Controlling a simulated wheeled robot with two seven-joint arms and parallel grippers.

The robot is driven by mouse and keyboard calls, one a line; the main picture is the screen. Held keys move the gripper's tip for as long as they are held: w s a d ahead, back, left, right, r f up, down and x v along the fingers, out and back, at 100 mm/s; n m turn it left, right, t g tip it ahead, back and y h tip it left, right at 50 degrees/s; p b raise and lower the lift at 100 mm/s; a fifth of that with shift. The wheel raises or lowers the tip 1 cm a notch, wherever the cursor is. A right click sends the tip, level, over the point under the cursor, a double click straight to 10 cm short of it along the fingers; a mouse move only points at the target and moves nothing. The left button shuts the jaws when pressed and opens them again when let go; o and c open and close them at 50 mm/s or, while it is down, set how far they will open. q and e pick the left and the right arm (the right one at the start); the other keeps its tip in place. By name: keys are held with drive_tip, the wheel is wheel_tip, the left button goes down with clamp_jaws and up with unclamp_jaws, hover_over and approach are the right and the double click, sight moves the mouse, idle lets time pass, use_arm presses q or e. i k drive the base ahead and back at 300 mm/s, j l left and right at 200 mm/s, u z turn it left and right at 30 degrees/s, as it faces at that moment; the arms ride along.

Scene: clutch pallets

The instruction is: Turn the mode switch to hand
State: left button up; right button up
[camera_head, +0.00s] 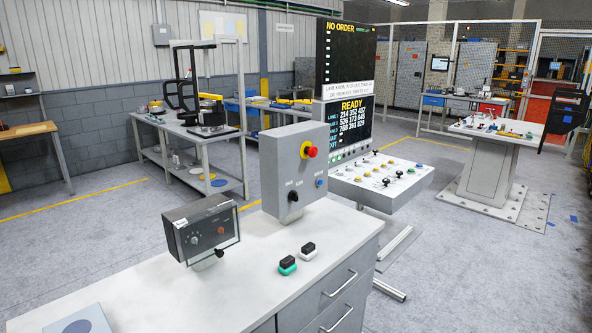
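A grey control box (283,165) stands upright on the white cabinet top in the middle of the view. On its front is a black rotary knob (293,196), which looks like the mode switch. Small labels sit above the knob, too small to read surely, and I cannot tell which position it points to. A red mushroom button on a yellow base (308,150) is above it, and a blue button (319,183) is to its right. Neither of my grippers is in view.
A smaller box with a clear cover (202,229) stands left on the white cabinet top (250,275). A sloped button console (380,180) with a "READY" screen (350,122) stands behind.

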sight(294, 195)
drive_tip(key=i+l+u, duration=0.1)
drive_tip(key=l, duration=0.25)
drive_tip(key=i+l+u, duration=0.1)
drive_tip(key=i+l, duration=0.2)
drive_tip(key=i+l+u, duration=0.1)
drive_tip(key=l, duration=0.3)
drive_tip(key=i, duration=0.05)
